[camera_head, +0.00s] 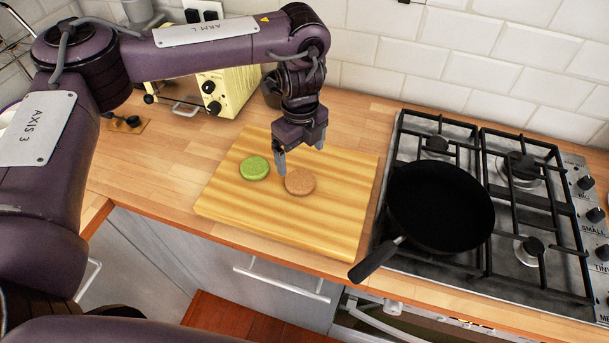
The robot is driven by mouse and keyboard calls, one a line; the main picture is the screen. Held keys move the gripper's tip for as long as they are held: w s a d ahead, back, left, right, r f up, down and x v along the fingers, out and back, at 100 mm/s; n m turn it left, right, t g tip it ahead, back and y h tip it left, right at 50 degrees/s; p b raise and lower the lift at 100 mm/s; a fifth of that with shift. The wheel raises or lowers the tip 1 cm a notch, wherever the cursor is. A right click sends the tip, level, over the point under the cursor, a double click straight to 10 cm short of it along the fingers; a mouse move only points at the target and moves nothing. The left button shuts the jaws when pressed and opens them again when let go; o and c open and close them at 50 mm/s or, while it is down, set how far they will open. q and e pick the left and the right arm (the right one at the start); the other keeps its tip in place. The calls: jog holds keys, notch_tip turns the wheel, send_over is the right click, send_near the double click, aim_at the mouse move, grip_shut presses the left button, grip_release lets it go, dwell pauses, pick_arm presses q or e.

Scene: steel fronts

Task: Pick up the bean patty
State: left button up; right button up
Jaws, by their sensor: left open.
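Two round flat patties lie apart on a wooden cutting board (330,222) in the head view. One is a green patty (254,168) to the left, the other a brown patty (300,182) to its right. I cannot tell by sight which is the bean patty. My left gripper (301,160) points down with its fingers spread and nothing between them. It is above the board, just behind the brown patty, with one fingertip near the patty's upper left edge. Whether it touches the patty is unclear. My right gripper is not in view.
A black frying pan (440,208) sits on the gas stove (520,245) right of the board, its handle pointing towards the front. A cream toaster-like appliance (222,92) stands behind the board at the left, near the tiled wall. The counter left of the board is mostly clear.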

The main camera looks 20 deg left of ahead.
aim_at(299, 179)
pick_arm(q)
jog(key=shift+s+f, duration=0.2)
jog(key=shift+f, duration=0.3)
jog(key=shift+s+f, duration=0.3)
jog(key=shift+f, duration=0.25)
jog(key=shift+s+f, duration=0.3)
jog(key=shift+f, duration=0.2)
jog(key=f, duration=0.3)
jog(key=shift+w+a+f+p, duration=0.15)
jog(key=shift+w+p, duration=0.05)
jog(key=shift+p, duration=0.2)
jog(key=shift+f, duration=0.2)
jog(key=c, duration=1.1)
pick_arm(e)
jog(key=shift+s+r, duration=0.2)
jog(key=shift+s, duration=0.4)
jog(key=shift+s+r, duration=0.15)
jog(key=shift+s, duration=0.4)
